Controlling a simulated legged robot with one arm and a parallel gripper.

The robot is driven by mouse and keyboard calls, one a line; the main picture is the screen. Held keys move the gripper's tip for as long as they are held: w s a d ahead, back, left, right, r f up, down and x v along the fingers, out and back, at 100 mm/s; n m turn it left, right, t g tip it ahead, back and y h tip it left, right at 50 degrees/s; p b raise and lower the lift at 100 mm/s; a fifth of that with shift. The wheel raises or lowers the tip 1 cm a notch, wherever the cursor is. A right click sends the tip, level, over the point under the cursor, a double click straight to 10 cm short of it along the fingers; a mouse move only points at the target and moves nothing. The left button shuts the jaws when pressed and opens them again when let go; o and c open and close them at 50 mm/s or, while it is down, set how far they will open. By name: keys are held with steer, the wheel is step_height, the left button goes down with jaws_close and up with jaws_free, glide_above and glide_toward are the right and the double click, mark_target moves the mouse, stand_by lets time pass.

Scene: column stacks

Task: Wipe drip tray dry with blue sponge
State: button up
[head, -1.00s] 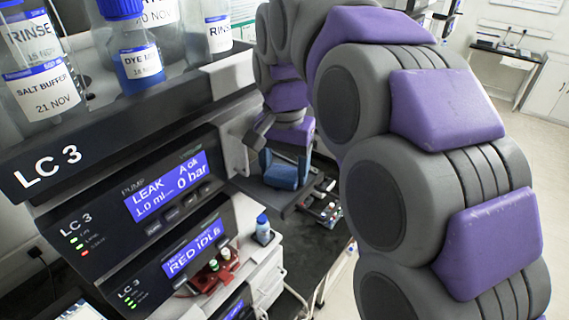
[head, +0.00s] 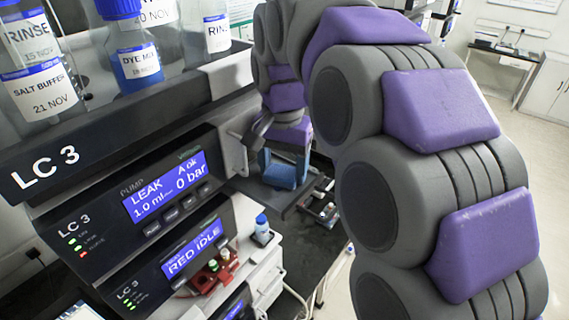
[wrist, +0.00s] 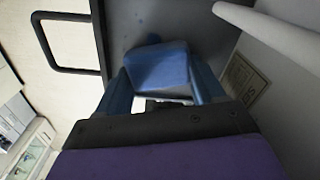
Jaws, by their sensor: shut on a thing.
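The blue sponge (wrist: 157,68) sits between the blue fingers of my gripper (wrist: 160,90) in the wrist view, and the gripper is shut on it. A dark grey surface that looks like the drip tray (wrist: 195,22) lies beneath and beyond the sponge. Small blue wet spots show on it just past the sponge. In the head view my gripper (head: 285,172) points down over the dark grey tray (head: 262,193), low beside the instrument stack. Whether the sponge touches the tray is hard to tell.
The LC 3 pump module (head: 165,190) reads LEAK. Labelled bottles (head: 140,58) stand on top of the stack. A small blue-capped bottle (head: 262,230) stands in front. A black handle (wrist: 65,45) and a white tube (wrist: 270,35) flank the tray.

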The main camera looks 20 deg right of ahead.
steer(key=shift+s+a+f, duration=0.25)
steer(key=shift+s+a, duration=0.05)
steer(key=shift+s, duration=0.15)
steer(key=shift+s+a, duration=0.2)
steer(key=shift+a, duration=0.15)
steer(key=shift+s+a+r, duration=0.1)
steer(key=shift+a+r, duration=0.25)
steer(key=shift+r, duration=0.05)
steer(key=r, duration=0.1)
steer(key=r+p, duration=0.1)
steer(key=shift+a+r, duration=0.3)
steer(key=shift+w+d+r+p, duration=0.2)
steer(key=shift+r+p, duration=0.45)
steer(key=shift+r, duration=0.1)
steer(key=shift+s+d+r+p, duration=0.1)
steer(key=shift+d+r+p, duration=0.25)
steer(key=shift+r, duration=0.4)
steer(key=shift+a, duration=0.1)
